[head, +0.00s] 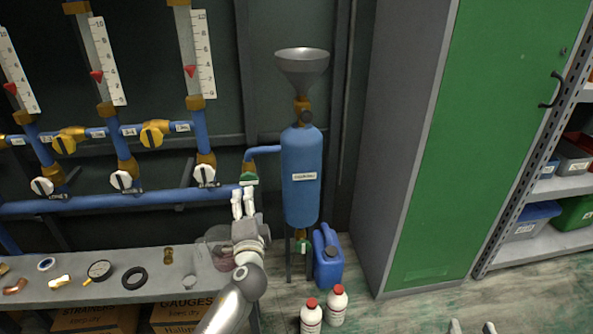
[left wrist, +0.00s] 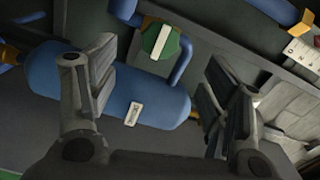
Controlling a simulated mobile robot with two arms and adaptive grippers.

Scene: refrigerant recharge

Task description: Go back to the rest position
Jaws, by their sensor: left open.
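My left gripper (head: 243,203) is open and empty in the head view, just below the green valve handle (head: 249,179) on the pipe left of the blue tank (head: 301,180). In the left wrist view, the fingers of my left gripper (left wrist: 160,85) stand wide apart. The green handle (left wrist: 160,41) shows beyond the gap between them, with the blue tank (left wrist: 60,80) behind. Two pale fingertips of my right gripper (head: 472,327) show apart at the bottom edge of the head view; the rest is out of frame.
A grey funnel (head: 302,66) tops the tank. A blue jerrycan (head: 328,262) and two white bottles (head: 311,318) stand on the floor. A bench (head: 110,291) with fittings is at left. A green cabinet (head: 490,130) and shelves (head: 545,245) are at right.

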